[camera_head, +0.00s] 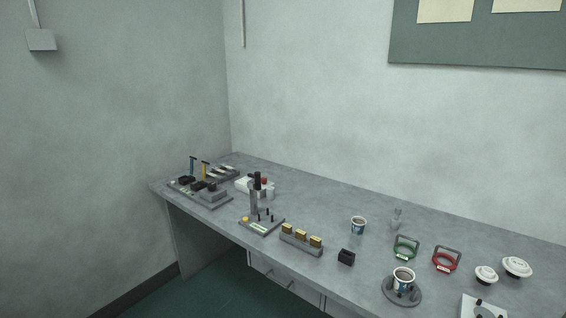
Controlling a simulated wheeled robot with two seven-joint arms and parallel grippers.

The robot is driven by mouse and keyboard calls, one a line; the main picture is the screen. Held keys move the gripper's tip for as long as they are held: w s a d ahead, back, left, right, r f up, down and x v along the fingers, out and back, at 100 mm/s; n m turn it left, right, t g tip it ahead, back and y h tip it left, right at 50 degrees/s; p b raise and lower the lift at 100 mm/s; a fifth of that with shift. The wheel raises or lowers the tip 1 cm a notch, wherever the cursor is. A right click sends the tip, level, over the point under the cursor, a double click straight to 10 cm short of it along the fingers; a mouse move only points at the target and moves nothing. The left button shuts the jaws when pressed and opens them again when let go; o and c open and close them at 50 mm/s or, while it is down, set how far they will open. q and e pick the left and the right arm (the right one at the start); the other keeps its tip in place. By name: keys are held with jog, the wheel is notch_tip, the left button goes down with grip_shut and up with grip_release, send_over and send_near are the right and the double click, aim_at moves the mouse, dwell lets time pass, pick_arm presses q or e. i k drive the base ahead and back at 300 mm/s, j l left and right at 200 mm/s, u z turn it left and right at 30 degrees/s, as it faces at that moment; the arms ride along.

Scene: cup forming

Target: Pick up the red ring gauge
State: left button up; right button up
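The red ring gauge (446,262) sits on the right part of the grey bench top. It is a red ring with a dark handle standing up at its back and a pale label on its front. A similar green ring gauge (404,250) sits just to its left, apart from it. Neither of my grippers is in the head view.
The grey bench (330,217) runs along the wall. A cup (403,277) stands on a round dark base in front of the gauges. Another cup (358,224) stands behind left. White round parts (516,266) lie to the right. Tools and fixtures fill the left end.

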aim_at(446, 270)
jog(key=z, duration=1.25)
